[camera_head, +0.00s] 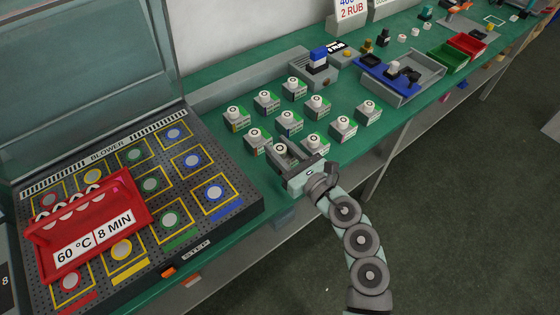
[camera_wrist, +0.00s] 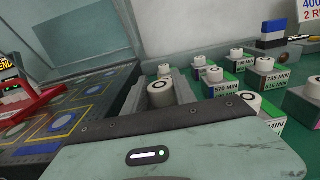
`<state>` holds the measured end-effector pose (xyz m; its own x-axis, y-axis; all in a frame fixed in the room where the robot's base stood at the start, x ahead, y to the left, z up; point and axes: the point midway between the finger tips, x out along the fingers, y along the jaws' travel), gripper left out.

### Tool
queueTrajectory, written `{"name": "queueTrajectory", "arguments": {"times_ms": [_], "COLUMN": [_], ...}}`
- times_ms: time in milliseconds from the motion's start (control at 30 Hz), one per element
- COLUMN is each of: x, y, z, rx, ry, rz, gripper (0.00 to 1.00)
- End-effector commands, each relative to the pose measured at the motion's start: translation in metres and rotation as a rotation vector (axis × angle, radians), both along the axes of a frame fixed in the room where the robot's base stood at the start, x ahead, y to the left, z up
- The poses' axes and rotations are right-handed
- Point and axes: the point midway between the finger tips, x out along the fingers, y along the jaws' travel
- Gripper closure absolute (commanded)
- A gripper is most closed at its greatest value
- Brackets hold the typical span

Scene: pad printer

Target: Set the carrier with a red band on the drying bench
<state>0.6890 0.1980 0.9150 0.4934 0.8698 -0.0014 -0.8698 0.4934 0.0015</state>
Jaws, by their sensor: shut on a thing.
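My gripper (camera_head: 284,160) is shut on a carrier with a white round cap (camera_head: 281,148), at the front left of a group of similar carriers. In the wrist view the cap (camera_wrist: 161,92) sits between grey fingers. The fingers hide the held carrier's sides, so I cannot see its band, or tell whether it is lifted. The drying bench (camera_head: 253,191) is the dark perforated plate at left, marked BLOWER, with yellow square outlines, round pads and red, yellow, green and blue marks. It lies left of my gripper.
Several carriers (camera_head: 288,123) stand close behind and right of my gripper, with green and white labels. A red rack (camera_head: 125,194) reading 60 °C, 8 MIN covers part of the bench's left side. A raised lid (camera_head: 80,70) stands behind the bench.

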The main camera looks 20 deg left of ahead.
Motion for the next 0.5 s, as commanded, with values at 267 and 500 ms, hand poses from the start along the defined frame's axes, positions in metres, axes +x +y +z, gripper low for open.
{"name": "queueTrajectory", "arguments": {"times_ms": [267, 500], "x": [0.001, 0.0], "y": [-0.001, 0.001], "z": [-0.029, -0.045], "rx": [0.002, 0.001], "ry": [0.001, -0.003], "rz": [-0.003, 0.0], "gripper": [1.0, 1.0]}}
